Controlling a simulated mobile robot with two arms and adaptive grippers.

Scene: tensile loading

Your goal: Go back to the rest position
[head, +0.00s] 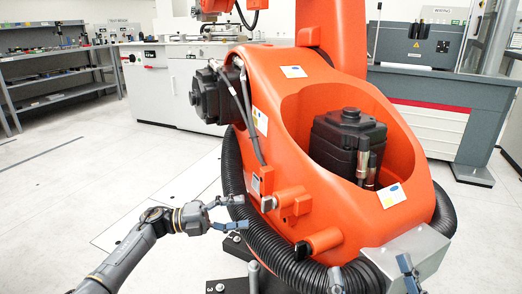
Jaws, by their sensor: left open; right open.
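My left gripper (238,213) is in the lower left of the head view, at the end of my dark grey arm. Its two blue-grey fingers are spread apart with nothing between them. They point right, close in the picture to the black corrugated hose of the orange robot; I cannot tell whether they touch it. My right gripper (370,269) shows only as two blue-grey fingertips at the bottom edge, set wide apart and pointing up. The rest of it is out of frame. I see nothing held in either gripper.
A large orange industrial robot (300,135) fills the middle, with a black corrugated hose (262,240) around its base and a grey box (425,248) at lower right. Grey shelves (55,75) and workbenches stand behind. White floor (70,190) is open at left.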

